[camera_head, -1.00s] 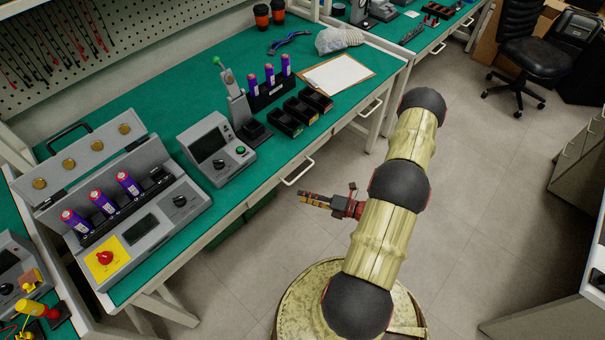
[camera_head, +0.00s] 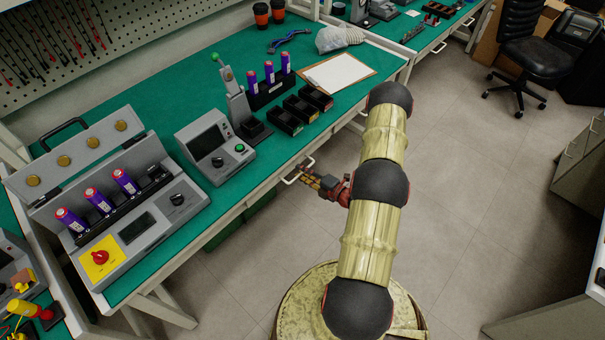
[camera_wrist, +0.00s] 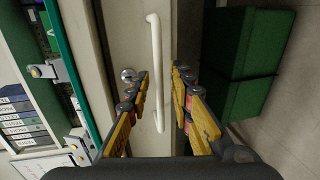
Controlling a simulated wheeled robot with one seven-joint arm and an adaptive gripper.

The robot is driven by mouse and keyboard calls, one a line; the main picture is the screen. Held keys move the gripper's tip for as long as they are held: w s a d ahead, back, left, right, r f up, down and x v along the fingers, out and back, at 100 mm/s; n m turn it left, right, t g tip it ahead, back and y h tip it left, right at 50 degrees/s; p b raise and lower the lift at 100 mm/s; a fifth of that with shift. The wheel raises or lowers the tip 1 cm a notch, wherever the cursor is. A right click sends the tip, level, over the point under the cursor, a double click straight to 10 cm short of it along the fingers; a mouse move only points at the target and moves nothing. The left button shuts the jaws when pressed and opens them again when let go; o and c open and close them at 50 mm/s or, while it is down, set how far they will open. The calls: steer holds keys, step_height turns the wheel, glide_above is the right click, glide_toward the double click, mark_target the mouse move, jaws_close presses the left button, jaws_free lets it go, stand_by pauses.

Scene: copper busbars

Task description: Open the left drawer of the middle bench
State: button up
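The middle bench (camera_head: 221,191) has a green top and a pale front with two white bar handles. Its left drawer handle (camera_head: 291,179) is at the front edge, right of the grey meter box. In the wrist view the handle (camera_wrist: 155,50) is a long white bar on the pale drawer front (camera_wrist: 124,35). My gripper (camera_head: 309,178) is at this handle in the head view. In the wrist view my gripper (camera_wrist: 160,78) is open, with the bar lying between its fingers. Contact cannot be told. The drawer looks closed.
Green bins (camera_wrist: 250,65) stand beneath the bench. A battery tester (camera_head: 135,225), a meter box (camera_head: 214,145) and black trays (camera_head: 301,108) stand on the bench.

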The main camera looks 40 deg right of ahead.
steer(key=shift+w, duration=0.1)
steer(key=shift+c, duration=1.1)
jaws_close()
